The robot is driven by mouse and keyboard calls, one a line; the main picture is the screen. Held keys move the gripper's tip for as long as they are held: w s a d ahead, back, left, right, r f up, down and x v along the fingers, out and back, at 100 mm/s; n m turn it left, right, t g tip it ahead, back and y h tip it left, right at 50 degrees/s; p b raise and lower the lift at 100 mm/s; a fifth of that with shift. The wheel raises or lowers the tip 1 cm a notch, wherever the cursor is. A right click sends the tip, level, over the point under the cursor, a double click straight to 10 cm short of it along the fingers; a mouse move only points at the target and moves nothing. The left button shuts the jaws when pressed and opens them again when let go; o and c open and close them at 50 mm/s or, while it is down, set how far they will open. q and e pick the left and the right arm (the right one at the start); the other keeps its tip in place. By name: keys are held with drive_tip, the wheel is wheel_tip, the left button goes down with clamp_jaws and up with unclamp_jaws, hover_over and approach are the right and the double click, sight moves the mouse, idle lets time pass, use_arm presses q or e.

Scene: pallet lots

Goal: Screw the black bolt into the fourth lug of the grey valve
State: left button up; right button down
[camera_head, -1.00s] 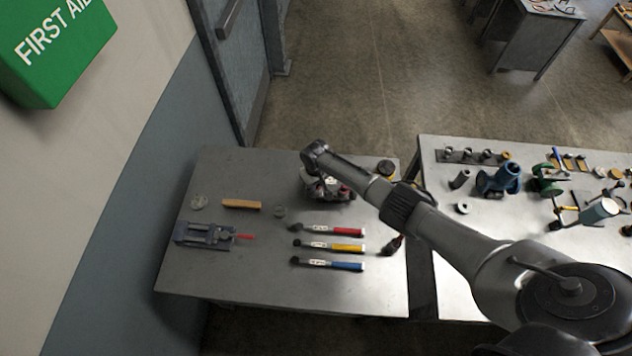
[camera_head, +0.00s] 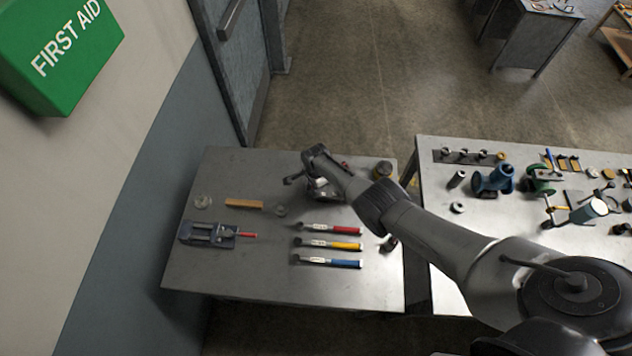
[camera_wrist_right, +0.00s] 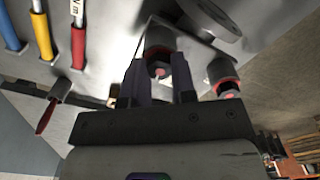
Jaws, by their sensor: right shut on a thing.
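The grey valve (camera_head: 322,191) sits on the near table and is partly covered by my right wrist in the head view. In the right wrist view its pale body (camera_wrist_right: 205,22) is behind the fingers, with round lugs and red rings. My right gripper (camera_wrist_right: 160,74) is shut on the black bolt (camera_wrist_right: 160,70), whose dark hex head with a red centre shows between the fingers. The bolt is in line with a lug just beyond it; I cannot tell how deep it sits. Another red-centred bolt end (camera_wrist_right: 228,90) shows to the right. My left gripper is not in view.
Three wrenches with red (camera_head: 346,230), yellow (camera_head: 346,246) and blue (camera_head: 346,263) handles lie in front of the valve. A vise (camera_head: 208,233) and a wooden block (camera_head: 244,203) are at left. A second table (camera_head: 470,230) with many parts stands at right.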

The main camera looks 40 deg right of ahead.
drive_tip(key=m, duration=0.6)
drive_tip(key=shift+f, duration=0.1)
drive_tip(key=c, duration=1.1)
unclamp_jaws()
drive_tip(key=n, duration=2.4)
